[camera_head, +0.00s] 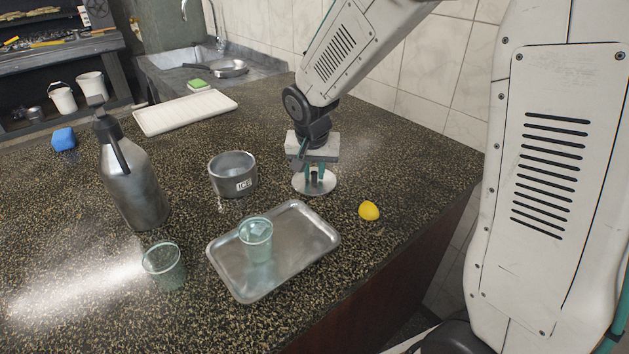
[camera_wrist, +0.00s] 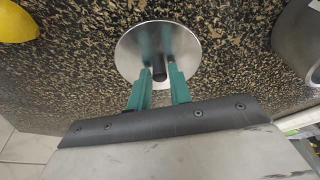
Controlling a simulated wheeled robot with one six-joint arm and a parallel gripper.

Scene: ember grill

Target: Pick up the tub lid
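The tub lid (camera_head: 326,186) is a round, shiny metal disc with a dark upright knob, lying on the speckled counter right of the metal tub (camera_head: 233,182) marked "ICE". In the wrist view the lid (camera_wrist: 128,52) lies flat under my gripper, its knob (camera_wrist: 159,69) showing between the fingertips. My gripper (camera_head: 313,172) points down over the lid; its teal fingers (camera_wrist: 160,75) stand apart, one on each side of the knob. They look open, with a small gap to the knob. In the wrist view the tub (camera_wrist: 299,42) is at the right edge.
A metal tray (camera_head: 291,262) with a glass (camera_head: 256,240) on it is in front of the lid. A lemon (camera_head: 369,211) lies to the right. A white tray (camera_head: 186,112) lies behind.

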